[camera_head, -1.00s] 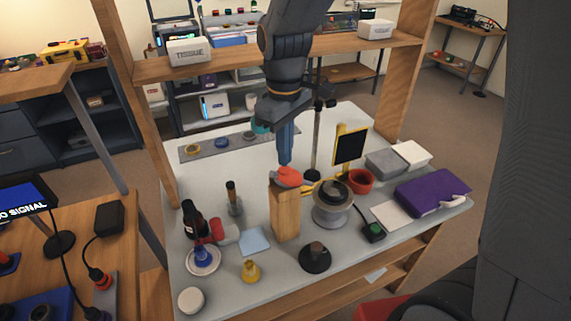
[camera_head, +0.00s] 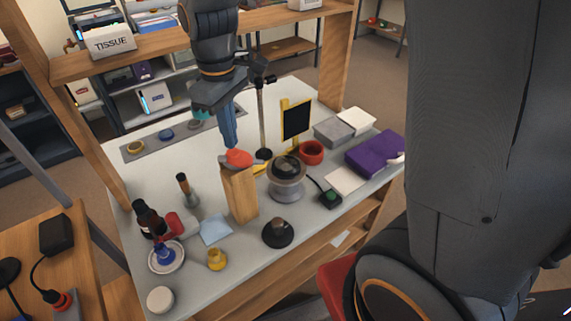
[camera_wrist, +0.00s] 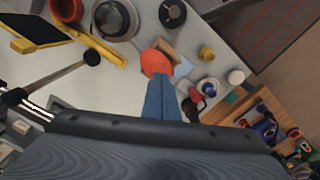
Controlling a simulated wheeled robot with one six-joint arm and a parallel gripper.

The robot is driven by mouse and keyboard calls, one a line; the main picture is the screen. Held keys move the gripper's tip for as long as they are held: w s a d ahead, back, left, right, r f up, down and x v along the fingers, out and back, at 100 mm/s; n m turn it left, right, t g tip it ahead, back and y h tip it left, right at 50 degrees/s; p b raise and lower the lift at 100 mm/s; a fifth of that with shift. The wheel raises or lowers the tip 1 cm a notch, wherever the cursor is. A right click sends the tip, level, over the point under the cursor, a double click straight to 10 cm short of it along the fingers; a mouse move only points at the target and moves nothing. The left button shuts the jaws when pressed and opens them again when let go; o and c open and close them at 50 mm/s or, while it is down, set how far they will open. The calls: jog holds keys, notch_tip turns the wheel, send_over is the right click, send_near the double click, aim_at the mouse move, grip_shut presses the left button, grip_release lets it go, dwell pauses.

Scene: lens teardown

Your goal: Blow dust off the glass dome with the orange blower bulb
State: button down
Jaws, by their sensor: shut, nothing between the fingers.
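The orange blower bulb (camera_head: 238,158) rests on top of an upright wooden block (camera_head: 240,194). It also shows in the wrist view (camera_wrist: 155,63), just past my fingertips. My gripper (camera_head: 231,145) is shut and empty, its blue fingers pointing down at the bulb. The fingertips overlap the bulb's edge in the wrist view; I cannot tell whether they touch it. A grey round stand (camera_head: 287,190) with a dark round lens part (camera_head: 286,166) on top is right of the block. I cannot clearly make out a glass dome on it.
A thin dark post (camera_head: 262,120) and a yellow-framed black panel (camera_head: 296,121) stand behind the bulb.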

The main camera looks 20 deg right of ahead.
jog(key=shift+f, duration=0.2)
jog(key=shift+f+b, duration=0.6)
jog(key=shift+f, duration=0.75)
jog(key=shift+r, duration=0.1)
jog(key=shift+r+p, duration=1.55)
jog(key=shift+p, duration=0.05)
jog(key=shift+f, duration=0.3)
